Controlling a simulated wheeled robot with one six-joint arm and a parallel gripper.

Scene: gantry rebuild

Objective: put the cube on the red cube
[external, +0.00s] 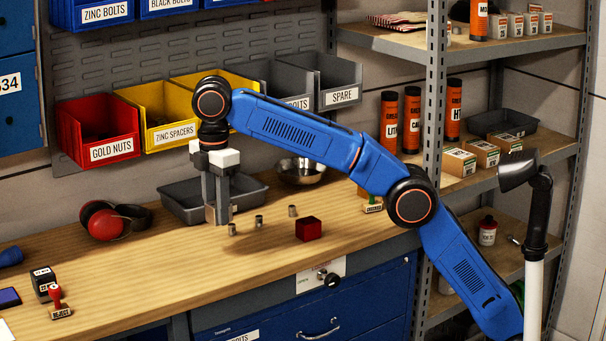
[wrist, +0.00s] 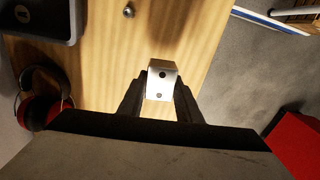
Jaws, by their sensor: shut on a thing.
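The red cube (external: 308,229) sits on the wooden bench near its front edge, right of my gripper (external: 218,213) in the external view. My gripper points down, low over the bench. It is shut on a silvery metal cube (wrist: 161,82) with dark round holes, which shows between the fingertips in the wrist view. In the external view the held cube (external: 210,214) is partly hidden by the fingers. I cannot tell whether it touches the bench. The red cube is not recognisable in the wrist view.
Several small metal pieces (external: 259,221) stand between my gripper and the red cube. A grey tray (external: 178,206) and a metal bowl (external: 302,176) are behind. Red ear muffs (external: 106,225) lie left. Stamps (external: 58,302) are at the front left.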

